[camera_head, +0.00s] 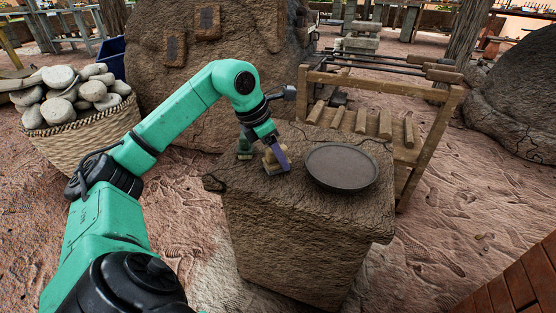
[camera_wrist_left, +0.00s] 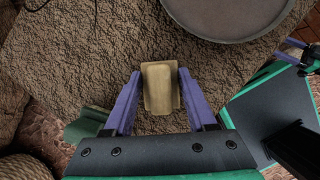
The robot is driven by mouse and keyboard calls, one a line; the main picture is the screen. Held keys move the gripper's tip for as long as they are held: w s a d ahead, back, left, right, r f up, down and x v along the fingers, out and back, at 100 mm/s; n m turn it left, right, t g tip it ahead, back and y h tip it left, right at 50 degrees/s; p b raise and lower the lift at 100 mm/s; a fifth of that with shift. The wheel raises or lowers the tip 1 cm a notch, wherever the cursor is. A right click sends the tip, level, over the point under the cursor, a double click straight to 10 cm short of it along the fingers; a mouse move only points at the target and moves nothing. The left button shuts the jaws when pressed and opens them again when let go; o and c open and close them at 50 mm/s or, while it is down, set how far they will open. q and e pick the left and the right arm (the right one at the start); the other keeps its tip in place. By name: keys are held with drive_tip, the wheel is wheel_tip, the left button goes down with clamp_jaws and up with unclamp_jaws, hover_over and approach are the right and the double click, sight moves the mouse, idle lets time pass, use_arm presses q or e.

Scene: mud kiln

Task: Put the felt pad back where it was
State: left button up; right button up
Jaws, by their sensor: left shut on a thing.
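The felt pad is a small pale tan block (camera_wrist_left: 160,88), seen between my left gripper's two purple fingers in the left wrist view. My left gripper (camera_head: 277,160) is shut on it, low at the left part of the rough earthen block's top (camera_head: 300,207). In the head view the pad (camera_head: 268,162) is partly hidden by a purple finger. I cannot tell whether it touches the surface. What seems to be my right gripper (camera_wrist_left: 290,62) shows in part at the right edge of the left wrist view; its jaws are unclear.
A round dark plate (camera_head: 342,167) lies right of my left gripper on the block. A small green thing (camera_head: 244,148) is left of the gripper. A wooden rack (camera_head: 385,85) stands behind, and a basket of stones (camera_head: 75,135) stands at the left.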

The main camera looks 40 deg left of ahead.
use_arm(q)
drive_tip(key=o, duration=1.2)
drive_tip(key=shift+r, duration=0.35)
drive_tip(key=p+v, duration=0.3)
drive_tip(key=v, duration=0.8)
drive_tip(key=shift+r, duration=0.2)
use_arm(e)
wheel_tip(320, 180, up, 4)
drive_tip(key=shift+d+f+g, duration=0.15)
drive_tip(key=shift+g, duration=0.15)
use_arm(q)
drive_tip(key=shift+s, duration=0.15)
use_arm(e)
drive_tip(key=shift+n, duration=0.3)
